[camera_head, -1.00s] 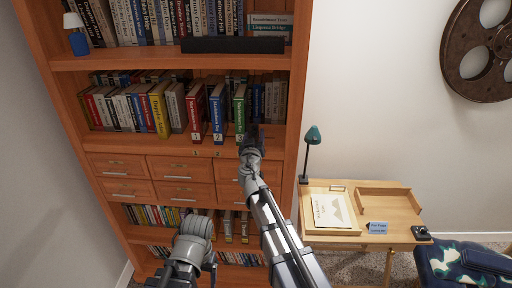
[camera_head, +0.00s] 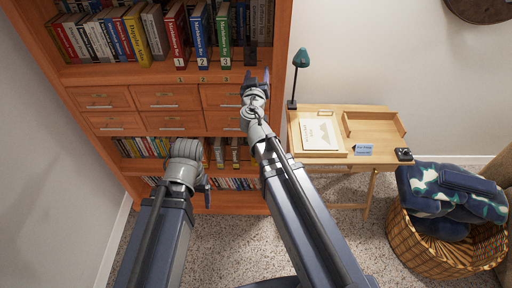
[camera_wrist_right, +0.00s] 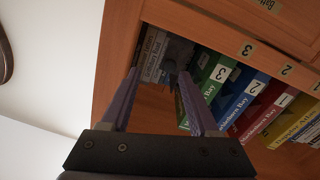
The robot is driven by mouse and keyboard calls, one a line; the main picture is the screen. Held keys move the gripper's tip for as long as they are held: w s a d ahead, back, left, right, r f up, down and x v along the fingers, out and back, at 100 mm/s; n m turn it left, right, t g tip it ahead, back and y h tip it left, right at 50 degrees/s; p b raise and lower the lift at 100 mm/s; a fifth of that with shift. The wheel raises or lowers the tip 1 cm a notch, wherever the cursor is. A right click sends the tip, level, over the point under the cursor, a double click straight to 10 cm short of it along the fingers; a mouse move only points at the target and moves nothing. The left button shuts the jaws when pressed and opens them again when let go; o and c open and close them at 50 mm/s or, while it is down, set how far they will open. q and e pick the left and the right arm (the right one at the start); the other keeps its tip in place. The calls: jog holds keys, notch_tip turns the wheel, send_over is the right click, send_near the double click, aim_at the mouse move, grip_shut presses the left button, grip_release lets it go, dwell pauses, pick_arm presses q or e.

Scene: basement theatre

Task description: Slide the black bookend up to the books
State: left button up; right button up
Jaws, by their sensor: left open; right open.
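The black bookend (camera_head: 250,56) stands on the book shelf just right of the green book numbered 3 (camera_head: 224,40); a narrow gap seems to part them in the head view. Blue book 2 (camera_head: 199,42) and red book 1 (camera_head: 177,42) stand left of it. In the right wrist view the bookend (camera_wrist_right: 177,54) is a dark grey shape beyond the fingertips, beside green book 3 (camera_wrist_right: 214,76). My right gripper (camera_head: 257,77) is open and empty, just in front of the shelf edge below the bookend. My left gripper (camera_head: 205,186) hangs low before the bookcase, away from the books.
Drawers (camera_head: 169,97) lie below the shelf. The bookcase's right side panel (camera_head: 279,70) stands close to the right of my right gripper. A desk (camera_head: 345,150) with a green lamp (camera_head: 301,60) and a basket (camera_head: 440,245) are to the right.

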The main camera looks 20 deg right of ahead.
pick_arm(q)
jog(key=shift+w+d+f+b, duration=0.1)
jog(key=shift+d+f+b, duration=0.15)
jog(key=shift+f+b, duration=0.2)
jog(key=shift+d+f+b, duration=0.2)
jog(key=shift+f+b, duration=0.15)
jog(key=shift+f, duration=0.15)
pick_arm(e)
jog(key=s+a+f+g, duration=0.2)
jog(key=s+f+g, duration=0.3)
jog(key=s+f, duration=0.2)
jog(key=s+a+f+g, duration=0.2)
jog(key=s+f+g, duration=0.4)
jog(key=f, duration=0.5)
jog(key=shift+s+a+f+y, duration=0.3)
jog(key=shift+s+y, duration=0.1)
jog(key=shift+s, duration=0.4)
jog(key=shift+d, duration=0.1)
jog(key=t+p, duration=0.2)
jog(key=t, duration=1)
send_near(252, 57)
jog(key=w, duration=0.1)
jog(key=shift+n, duration=0.4)
jog(key=shift+x, duration=4.1)
pick_arm(q)
notch_tip(252, 57, up, 2)
pick_arm(e)
jog(key=shift+s+d, duration=0.1)
jog(key=shift+d, duration=0.1)
jog(key=shift+c, duration=0.2)
